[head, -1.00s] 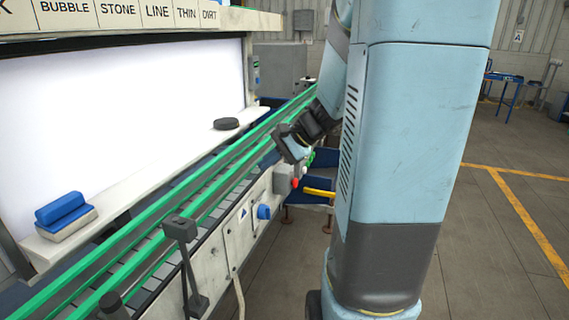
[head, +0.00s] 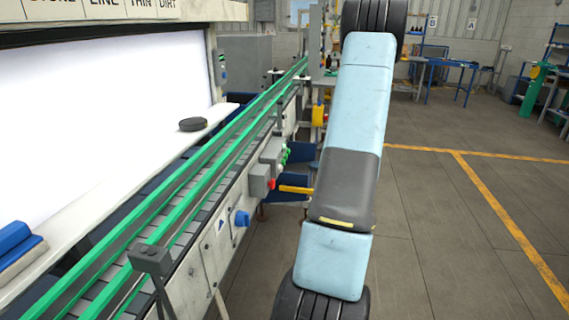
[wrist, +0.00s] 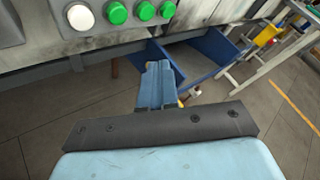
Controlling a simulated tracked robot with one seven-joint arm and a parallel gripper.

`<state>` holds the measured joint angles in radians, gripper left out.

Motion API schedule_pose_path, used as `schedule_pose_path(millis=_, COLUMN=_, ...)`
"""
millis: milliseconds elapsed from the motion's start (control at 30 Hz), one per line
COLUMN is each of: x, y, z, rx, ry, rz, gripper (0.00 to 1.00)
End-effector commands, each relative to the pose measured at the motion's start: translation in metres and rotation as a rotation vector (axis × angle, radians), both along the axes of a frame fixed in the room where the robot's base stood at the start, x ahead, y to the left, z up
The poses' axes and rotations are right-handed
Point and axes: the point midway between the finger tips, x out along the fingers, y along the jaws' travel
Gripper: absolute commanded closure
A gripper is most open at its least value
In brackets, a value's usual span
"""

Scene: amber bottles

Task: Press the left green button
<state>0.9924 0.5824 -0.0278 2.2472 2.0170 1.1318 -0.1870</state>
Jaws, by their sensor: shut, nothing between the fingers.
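Three green buttons sit in a row at the top of the wrist view, right of a round white button (wrist: 80,17). The left green button (wrist: 116,12) is beside the white one, followed by the middle green button (wrist: 146,10) and the right green button (wrist: 168,9). My gripper (wrist: 154,66) is shut and empty. Its fingertips appear below the buttons in the picture, apart from them. In the head view small green buttons (head: 286,156) show on the conveyor's side; my gripper cannot be made out there.
The conveyor with green rails (head: 215,165) runs along the left. A red button (head: 271,184), a blue knob (head: 241,218) and a yellow bar (head: 296,189) stick out from its side. Blue bins (wrist: 205,52) lie beyond my gripper.

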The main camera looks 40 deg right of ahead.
Motion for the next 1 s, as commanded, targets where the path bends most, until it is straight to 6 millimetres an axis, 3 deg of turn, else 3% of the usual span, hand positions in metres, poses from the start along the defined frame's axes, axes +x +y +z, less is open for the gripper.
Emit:
schedule_pose_path(millis=133, x=-0.009, y=-0.015, z=-0.005, rx=0.009, ry=-0.002, rz=-0.041, gripper=1.0)
schedule_pose_path(millis=467, x=-0.014, y=-0.021, z=-0.005, rx=0.008, ry=-0.003, rz=-0.052, gripper=1.0)
schedule_pose_path(millis=1000, x=0.027, y=0.014, z=-0.004, rx=0.007, ry=-0.002, rz=-0.051, gripper=1.0)
